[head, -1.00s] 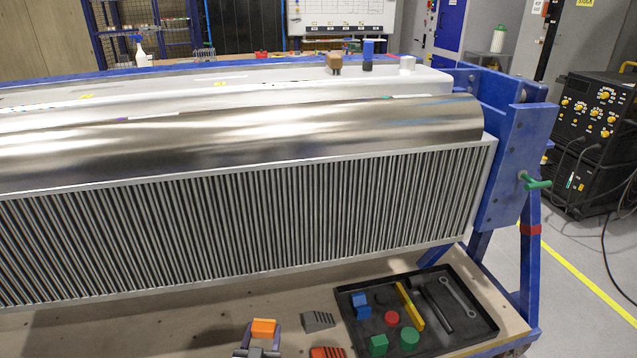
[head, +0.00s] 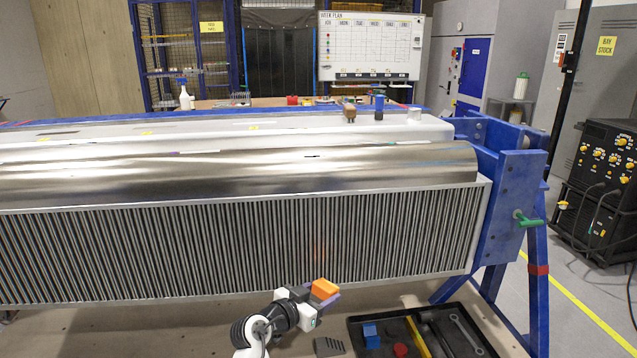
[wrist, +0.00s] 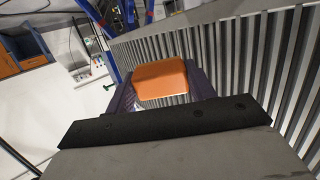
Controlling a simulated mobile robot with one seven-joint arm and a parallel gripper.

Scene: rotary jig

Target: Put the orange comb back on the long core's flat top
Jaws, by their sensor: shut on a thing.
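The orange comb (head: 325,289) is held in my gripper (head: 322,293), in front of the lower part of the finned face. In the wrist view the orange comb (wrist: 161,80) sits between the two dark fingers, with grey fins behind it. Its teeth are not visible. The long core (head: 240,245) spans the picture, with a ribbed front face and a rounded shiny metal upper side (head: 250,172).
A blue end stand (head: 508,210) with a green handle (head: 527,219) is at the right. On the bench below, a grey comb-like piece (head: 329,346) lies beside a black tray (head: 484,337) of coloured parts and tools. The space above the core looks clear.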

